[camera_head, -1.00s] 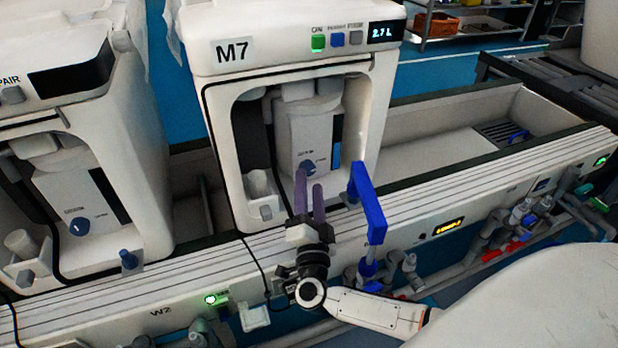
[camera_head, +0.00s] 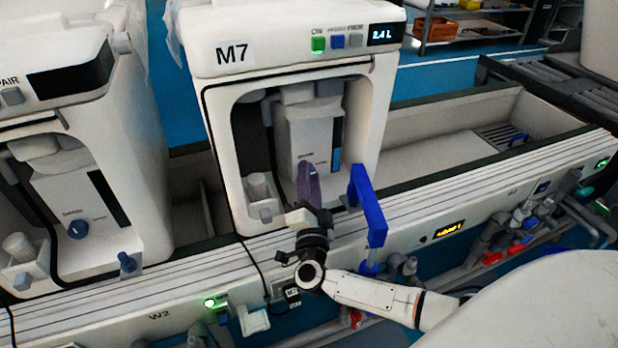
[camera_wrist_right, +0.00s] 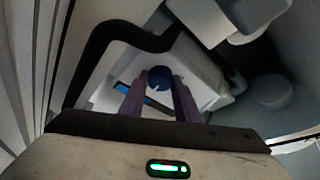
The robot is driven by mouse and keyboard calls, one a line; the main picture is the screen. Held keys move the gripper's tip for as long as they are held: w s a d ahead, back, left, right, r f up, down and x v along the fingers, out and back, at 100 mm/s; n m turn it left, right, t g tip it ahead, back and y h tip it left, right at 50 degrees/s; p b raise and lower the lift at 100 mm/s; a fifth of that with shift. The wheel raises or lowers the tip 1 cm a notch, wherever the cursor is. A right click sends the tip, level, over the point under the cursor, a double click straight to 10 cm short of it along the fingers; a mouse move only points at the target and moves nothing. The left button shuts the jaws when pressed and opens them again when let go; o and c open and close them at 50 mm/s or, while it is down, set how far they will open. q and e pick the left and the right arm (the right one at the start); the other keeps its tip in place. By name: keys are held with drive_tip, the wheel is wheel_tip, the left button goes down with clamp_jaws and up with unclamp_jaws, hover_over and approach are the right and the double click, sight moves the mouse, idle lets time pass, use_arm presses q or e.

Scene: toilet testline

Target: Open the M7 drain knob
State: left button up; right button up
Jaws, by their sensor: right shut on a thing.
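The M7 unit (camera_head: 222,130) is a white housing with an open front bay. Its lit display (camera_head: 382,35) reads about 2.4 L. A grey tank (camera_head: 310,133) stands inside the bay. My right gripper (camera_head: 309,172) reaches into the bay at the tank's lower front, with its purple fingers nearly lined up in the head view. They hide the drain knob there. In the right wrist view the round blue drain knob (camera_wrist_right: 159,77) with a pale mark lies between the fingertips of the right gripper (camera_wrist_right: 159,92), which is shut on it. My left gripper is not in view.
A blue upright handle (camera_head: 368,200) stands close right of my right gripper. A small white cup (camera_head: 258,187) sits in the bay's left side. A similar unit with a blue knob (camera_head: 79,229) stands at left. The white rail (camera_head: 480,195) runs below.

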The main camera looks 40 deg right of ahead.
drive_tip(key=shift+m+g+p, duration=0.4)
drive_tip(key=shift+m, duration=0.4)
drive_tip(key=o, duration=1)
drive_tip(key=shift+o, duration=0.2)
drive_tip(key=shift+s+a, duration=0.1)
drive_tip(key=shift+s, duration=0.05)
drive_tip(key=p+v, duration=0.1)
drive_tip(key=v, duration=0.9)
